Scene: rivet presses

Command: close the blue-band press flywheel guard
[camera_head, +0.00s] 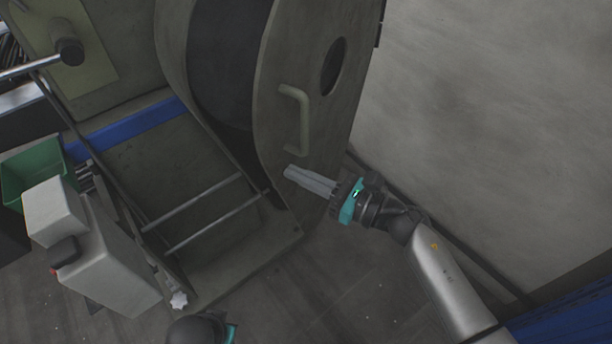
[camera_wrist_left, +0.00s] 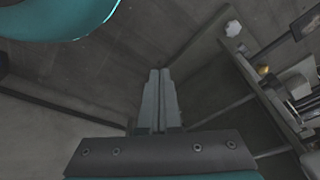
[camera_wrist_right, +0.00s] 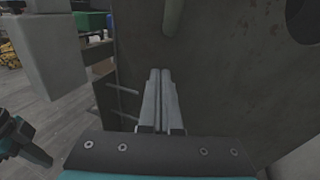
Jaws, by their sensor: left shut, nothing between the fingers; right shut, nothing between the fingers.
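The flywheel guard (camera_head: 275,75) is a grey, rounded panel with an oval hole and a pale bar handle (camera_head: 303,125). It stands open at an angle, with a gap showing the dark flywheel (camera_head: 225,60). The press has a blue band (camera_head: 130,132). My right gripper (camera_head: 289,173) is shut and empty, its fingertips just below the handle; contact with the guard cannot be told. In the right wrist view the handle (camera_wrist_right: 172,14) is beyond the shut fingers (camera_wrist_right: 160,75). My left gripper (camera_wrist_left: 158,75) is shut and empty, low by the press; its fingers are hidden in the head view.
Two metal rails (camera_head: 215,215) cross the press's lower front. A pale box-shaped unit (camera_head: 105,255) and a green bin (camera_head: 35,175) stand left. A grey wall (camera_head: 490,110) is right of the guard. Floor (camera_head: 330,290) in front is clear.

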